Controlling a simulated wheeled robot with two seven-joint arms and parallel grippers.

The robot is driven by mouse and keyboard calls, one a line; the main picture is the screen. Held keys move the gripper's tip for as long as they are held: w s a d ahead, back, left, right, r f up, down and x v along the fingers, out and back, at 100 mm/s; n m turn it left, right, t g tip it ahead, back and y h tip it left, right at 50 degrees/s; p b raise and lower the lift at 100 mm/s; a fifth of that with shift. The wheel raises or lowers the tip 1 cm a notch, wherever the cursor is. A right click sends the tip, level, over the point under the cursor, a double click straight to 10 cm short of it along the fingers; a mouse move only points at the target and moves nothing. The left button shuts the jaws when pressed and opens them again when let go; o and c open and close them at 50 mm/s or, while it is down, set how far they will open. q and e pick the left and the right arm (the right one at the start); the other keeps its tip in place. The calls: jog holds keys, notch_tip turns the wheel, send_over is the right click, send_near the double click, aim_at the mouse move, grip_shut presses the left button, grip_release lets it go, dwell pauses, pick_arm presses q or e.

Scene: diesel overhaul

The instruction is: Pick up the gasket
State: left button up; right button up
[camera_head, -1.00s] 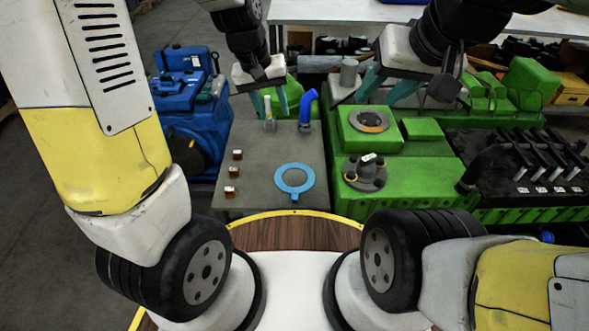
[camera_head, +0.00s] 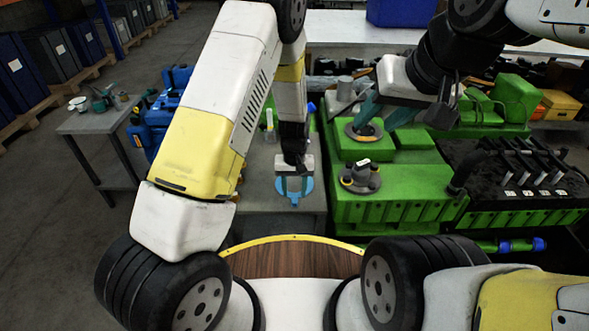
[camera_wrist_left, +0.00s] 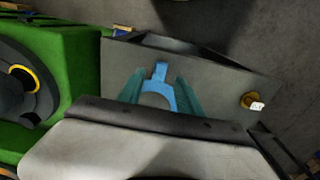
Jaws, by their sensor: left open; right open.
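The gasket (camera_head: 294,201) is a flat light-blue ring with a small tab, lying on the grey table (camera_head: 258,195). My left gripper (camera_head: 293,187) is over it, pointing down, with its teal fingers open and nothing held. In the left wrist view the gasket (camera_wrist_left: 159,87) shows between the two open fingers of my left gripper (camera_wrist_left: 160,92), its tab pointing away. Part of the ring is hidden behind the gripper body there. I cannot tell whether the fingers touch it. My right gripper (camera_head: 388,112) is open and empty, above the green engine block.
The green engine block (camera_head: 405,195) stands right of the grey table, with a dark round part (camera_head: 360,177) on top. A small yellowish part with a white label (camera_wrist_left: 253,102) stands on the table. A side table (camera_head: 92,122) with small items is at the left.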

aim_at(294, 197)
pick_arm(q)
notch_tip(294, 197, down, 4)
jog(key=shift+r, duration=0.25)
jog(key=shift+c, duration=0.2)
grip_shut()
dwell(1.1)
